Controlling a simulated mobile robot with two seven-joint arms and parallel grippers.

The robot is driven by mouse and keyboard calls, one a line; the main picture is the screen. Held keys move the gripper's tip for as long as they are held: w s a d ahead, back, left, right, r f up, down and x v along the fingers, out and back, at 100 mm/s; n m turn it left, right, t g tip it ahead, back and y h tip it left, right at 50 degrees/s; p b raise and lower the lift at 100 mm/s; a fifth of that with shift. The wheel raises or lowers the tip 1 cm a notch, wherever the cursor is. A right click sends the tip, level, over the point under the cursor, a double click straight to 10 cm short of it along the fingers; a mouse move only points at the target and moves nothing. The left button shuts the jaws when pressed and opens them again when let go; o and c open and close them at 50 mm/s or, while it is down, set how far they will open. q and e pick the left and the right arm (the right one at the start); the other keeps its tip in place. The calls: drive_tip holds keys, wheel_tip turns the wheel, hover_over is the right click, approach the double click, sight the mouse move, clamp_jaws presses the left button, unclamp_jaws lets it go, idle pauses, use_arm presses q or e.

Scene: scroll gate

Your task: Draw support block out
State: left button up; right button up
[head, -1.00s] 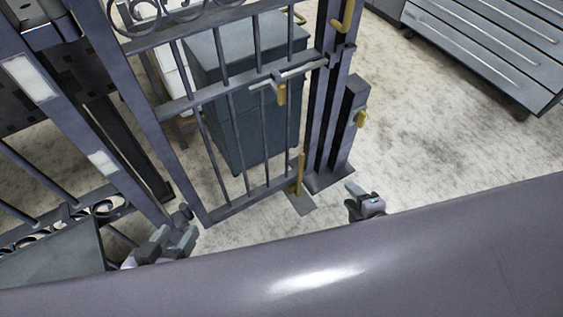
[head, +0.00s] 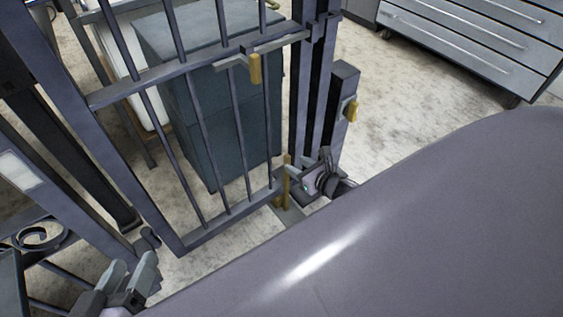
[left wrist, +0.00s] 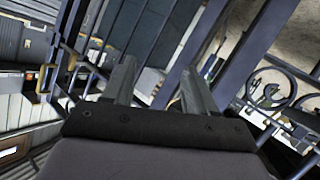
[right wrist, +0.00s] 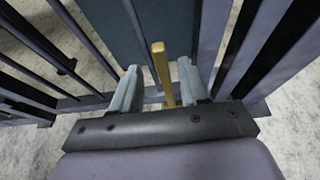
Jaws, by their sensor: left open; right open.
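A yellow upright handle (head: 287,181) stands at the gate's lower right corner, on a flat grey plate (head: 290,214) that appears to be the support block. The scroll gate (head: 222,223) is a dark barred frame just behind it. My right gripper (head: 290,173) is open at the handle. In the right wrist view, the yellow handle (right wrist: 162,72) stands between the two open fingers (right wrist: 160,85); contact cannot be told. The plate is mostly hidden there. My left gripper (head: 131,272) is open and empty near the gate's lower left; its fingers (left wrist: 152,75) also show in the left wrist view.
A dark post (head: 339,118) with a yellow handle (head: 350,109) stands right of the gate. A latch with a yellow grip (head: 255,68) is on the gate's upper rail. A teal cabinet (head: 205,110) stands behind the bars. Drawers (head: 470,40) are at far right; floor there is clear.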

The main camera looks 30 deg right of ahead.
sight(289, 161)
drive_tip(key=b+x, duration=0.2)
drive_tip(key=x, duration=0.2)
drive_tip(key=shift+w+f, duration=0.2)
drive_tip(key=shift+f, duration=0.05)
use_arm(q)
drive_tip(key=shift+s+a+f+m+t+y+b, duration=0.15)
drive_tip(key=shift+a+m+t+b, duration=0.2)
drive_tip(key=shift+a, duration=0.2)
drive_tip(key=shift+s+a+r+m+t+y+b, duration=0.15)
drive_tip(key=shift+a+m+t+b, duration=0.1)
drive_tip(key=shift+a+t, duration=0.25)
use_arm(e)
drive_tip(key=shift+w+a+f, duration=0.1)
drive_tip(key=shift+w+f, duration=0.05)
drive_tip(key=shift+w, duration=0.7)
use_arm(q)
drive_tip(key=shift+w+f, duration=0.1)
